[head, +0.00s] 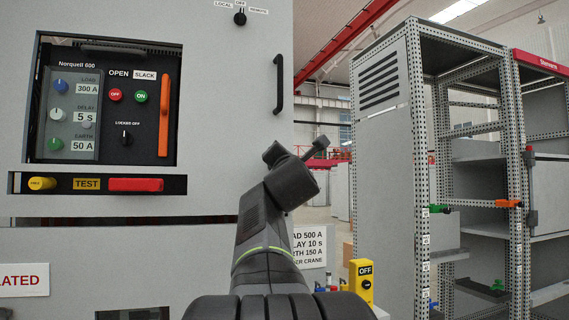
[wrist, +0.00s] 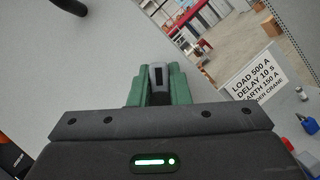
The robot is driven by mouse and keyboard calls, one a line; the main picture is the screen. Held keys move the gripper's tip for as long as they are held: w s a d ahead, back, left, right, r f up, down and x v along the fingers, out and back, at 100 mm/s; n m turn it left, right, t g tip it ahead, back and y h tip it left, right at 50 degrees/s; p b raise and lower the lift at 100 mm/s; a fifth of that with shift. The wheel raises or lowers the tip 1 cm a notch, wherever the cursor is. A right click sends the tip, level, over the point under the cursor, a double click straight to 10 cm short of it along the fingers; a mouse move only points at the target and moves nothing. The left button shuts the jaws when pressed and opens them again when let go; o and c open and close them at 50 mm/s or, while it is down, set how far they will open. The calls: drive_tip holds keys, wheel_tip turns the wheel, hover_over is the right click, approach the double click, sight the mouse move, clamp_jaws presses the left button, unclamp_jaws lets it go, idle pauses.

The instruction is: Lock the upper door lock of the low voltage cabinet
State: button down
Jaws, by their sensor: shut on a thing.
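The grey cabinet door (head: 225,130) fills the left of the head view, with a black handle (head: 279,84) near its right edge. In the wrist view, the green fingers of my gripper (wrist: 158,88) are shut on a small grey lock piece (wrist: 158,74) with a dark slot, in front of the plain door face (wrist: 60,70) near its edge. The fingers cover its sides, so I cannot tell its lock position. In the head view my own arm hides the gripper and the lock.
The door window shows an orange lever (head: 164,115) and several knobs. An open metal rack (head: 420,150) stands at the right. A sign (wrist: 251,83) and small coloured items lie right of the door edge. A yellow box marked OFF (head: 361,282) stands low.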

drive_tip(key=shift+f+m, duration=0.1)
drive_tip(key=shift+m, duration=0.3)
drive_tip(key=shift+m+h+b, duration=0.4)
drive_tip(key=shift+m+b, duration=0.15)
drive_tip(key=shift+m, duration=0.15)
drive_tip(key=m, duration=0.1)
drive_tip(key=m+g+h, duration=0.1)
drive_tip(key=m, duration=0.1)
drive_tip(key=shift+w+d+f, duration=0.1)
drive_tip(key=shift+d, duration=0.1)
drive_tip(key=m+p, duration=0.1)
drive_tip(key=m, duration=0.1)
drive_tip(key=m+g+p, duration=0.1)
drive_tip(key=shift+d+f+m+g+h+p, duration=0.1)
drive_tip(key=shift+f+m+g+h+p, duration=0.05)
drive_tip(key=shift+m+g+h+p, duration=0.2)
drive_tip(key=shift+f+m+g+p, duration=0.35)
drive_tip(key=shift+m+p, duration=0.5)
drive_tip(key=shift+m, duration=0.4)
drive_tip(key=shift+f, duration=0.1)
drive_tip(key=c, duration=1.4)
unclamp_jaws()
drive_tip(key=shift+o, duration=0.2)
